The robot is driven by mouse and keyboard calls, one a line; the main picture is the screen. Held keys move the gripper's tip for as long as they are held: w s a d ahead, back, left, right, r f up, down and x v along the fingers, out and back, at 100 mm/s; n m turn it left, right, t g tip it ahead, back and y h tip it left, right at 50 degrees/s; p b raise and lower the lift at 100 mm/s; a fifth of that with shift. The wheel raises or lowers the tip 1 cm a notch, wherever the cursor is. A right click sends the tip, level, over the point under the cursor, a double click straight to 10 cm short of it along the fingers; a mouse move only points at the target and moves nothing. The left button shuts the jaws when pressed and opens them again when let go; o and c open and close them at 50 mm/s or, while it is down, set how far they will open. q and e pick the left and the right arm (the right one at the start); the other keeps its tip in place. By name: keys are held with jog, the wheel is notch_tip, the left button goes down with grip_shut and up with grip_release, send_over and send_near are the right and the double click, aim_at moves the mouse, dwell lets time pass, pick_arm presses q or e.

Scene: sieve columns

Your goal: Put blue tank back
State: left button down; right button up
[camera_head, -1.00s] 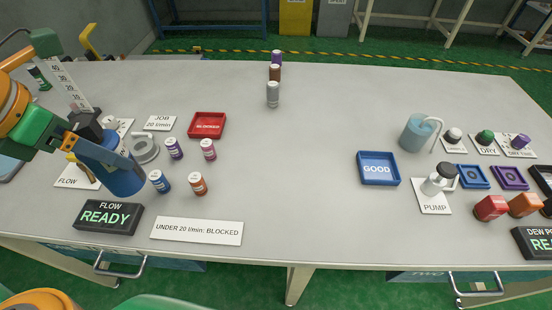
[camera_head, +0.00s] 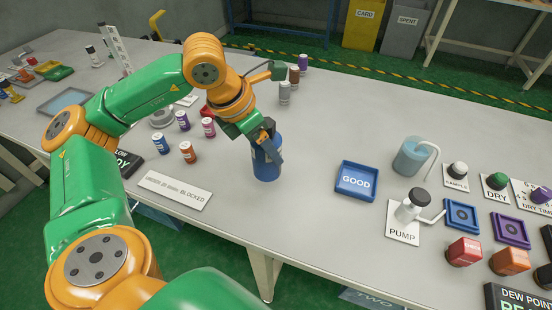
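The blue tank (camera_head: 266,166) is a blue cylinder near the middle of the table, roughly upright. My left gripper (camera_head: 265,141) is shut around its upper part, and the dark fingers hide some of it. I cannot tell if its base touches the table. A blue square holder (camera_head: 462,215) with a dark centre lies at the right, beside a purple one (camera_head: 510,231). A blue tray marked GOOD (camera_head: 357,181) is right of the tank. My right gripper is not in view.
The pump (camera_head: 409,207) and a clear bluish vessel (camera_head: 411,157) stand right of the GOOD tray. Several small vials, including a blue one (camera_head: 161,144), stand left of the tank. Grey, brown and purple vials (camera_head: 303,63) stand behind. Table between tank and tray is clear.

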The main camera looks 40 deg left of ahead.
pick_arm(q)
jog(key=x, duration=0.5)
jog(key=shift+s+d+f+p, duration=0.1)
jog(key=shift+s+d+p, duration=0.05)
jog(key=shift+s+p, duration=0.15)
jog(key=shift+f, duration=0.25)
grip_release()
jog(key=shift+r, duration=0.3)
jog(key=v, duration=1.1)
jog(key=shift+s+r, duration=0.3)
jog(key=shift+p, duration=0.3)
